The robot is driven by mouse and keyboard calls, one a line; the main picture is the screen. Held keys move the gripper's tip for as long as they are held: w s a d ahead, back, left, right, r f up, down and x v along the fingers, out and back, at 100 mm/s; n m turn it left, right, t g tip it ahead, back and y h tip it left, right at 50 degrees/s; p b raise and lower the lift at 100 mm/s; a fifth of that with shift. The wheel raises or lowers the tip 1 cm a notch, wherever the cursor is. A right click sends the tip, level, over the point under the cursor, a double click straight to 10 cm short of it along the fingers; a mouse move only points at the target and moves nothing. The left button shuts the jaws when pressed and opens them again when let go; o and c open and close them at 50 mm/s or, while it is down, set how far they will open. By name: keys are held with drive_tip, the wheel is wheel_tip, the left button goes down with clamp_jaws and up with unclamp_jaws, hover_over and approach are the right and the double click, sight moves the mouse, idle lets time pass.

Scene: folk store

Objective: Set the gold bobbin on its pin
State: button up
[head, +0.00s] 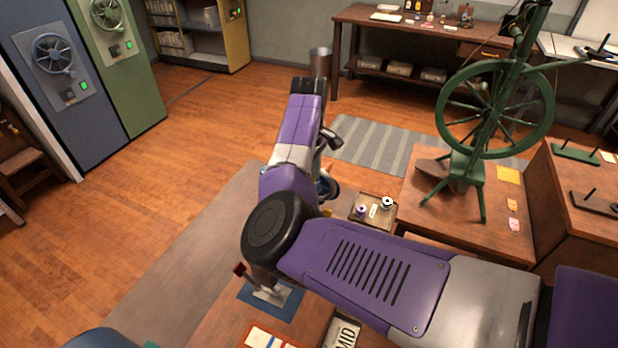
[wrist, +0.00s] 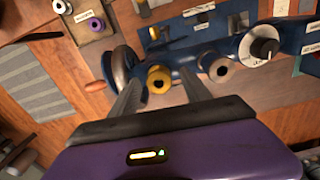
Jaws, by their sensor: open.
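The gold bobbin (wrist: 158,78) shows end-on in the wrist view, with a dark hole in its middle. My gripper (wrist: 161,86) is open, with one finger on each side of the bobbin in the picture. I cannot tell whether either finger touches it. The bobbin appears beside a long blue stand (wrist: 188,55); I cannot tell whether it sits on a pin there. A duller, brownish bobbin-like piece (wrist: 219,68) is right of my right finger. In the head view my own arm hides the gripper and most of the stand.
A white-faced dial (wrist: 264,48) is at the stand's right. A dark wheel (wrist: 121,65) is close to my left finger. A green spinning wheel (head: 495,110) stands on the right table.

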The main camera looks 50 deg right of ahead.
wheel_tip(320, 180, up, 8)
drive_tip(key=b, duration=0.1)
idle(0.4)
drive_tip(key=shift+f, duration=0.15)
